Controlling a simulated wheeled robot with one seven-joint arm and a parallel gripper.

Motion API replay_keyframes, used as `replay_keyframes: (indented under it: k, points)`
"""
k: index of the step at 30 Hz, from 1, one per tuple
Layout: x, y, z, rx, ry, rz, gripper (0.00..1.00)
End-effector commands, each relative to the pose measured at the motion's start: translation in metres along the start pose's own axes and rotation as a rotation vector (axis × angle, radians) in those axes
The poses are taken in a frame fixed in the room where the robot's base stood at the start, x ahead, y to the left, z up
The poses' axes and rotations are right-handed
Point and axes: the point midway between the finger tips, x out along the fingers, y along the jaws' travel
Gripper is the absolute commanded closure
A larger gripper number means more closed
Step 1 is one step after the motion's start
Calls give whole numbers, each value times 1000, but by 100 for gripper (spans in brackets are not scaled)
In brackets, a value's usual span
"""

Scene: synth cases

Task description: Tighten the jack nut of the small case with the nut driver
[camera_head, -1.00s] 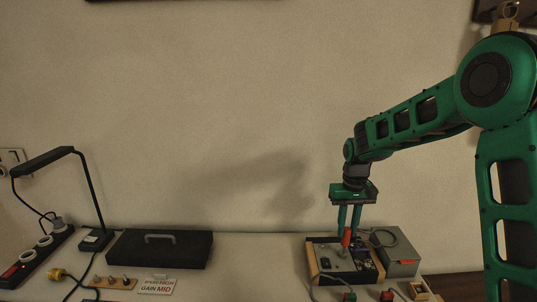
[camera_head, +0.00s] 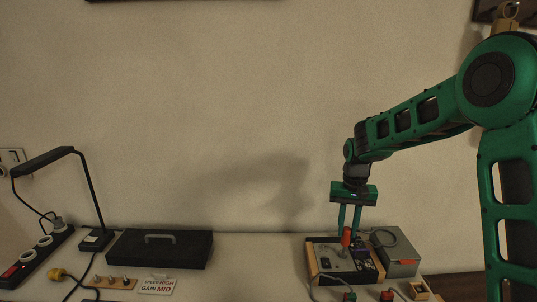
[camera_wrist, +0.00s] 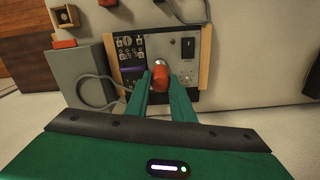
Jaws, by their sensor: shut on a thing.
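My gripper (camera_head: 349,231) points down over a wood-sided case (camera_head: 312,262) at the right of the table. Its two green fingers are shut on the orange-red handle of the nut driver (camera_head: 346,237). In the wrist view the handle (camera_wrist: 160,74) sits between the fingertips, above the front panel of the case (camera_wrist: 204,62). The driver looks about upright. The panel carries knobs, sockets and a dark display.
A grey box (camera_head: 403,268) with a looped cable stands right beside the case. Red-topped items (camera_head: 387,296) and a small wooden tray (camera_head: 418,290) lie in front. A black case (camera_head: 160,249), lamp (camera_head: 90,190) and power strip (camera_head: 35,257) are at left. The middle of the table is clear.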

Motion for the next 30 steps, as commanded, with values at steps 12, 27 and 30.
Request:
replay_keyframes:
  k: [12, 27, 30]
  points:
    - [0, 1, 0, 1, 0, 1, 57]
    - [-64, 0, -2, 1, 4, 0, 57]
    - [-80, 0, -2, 1, 3, 0, 57]
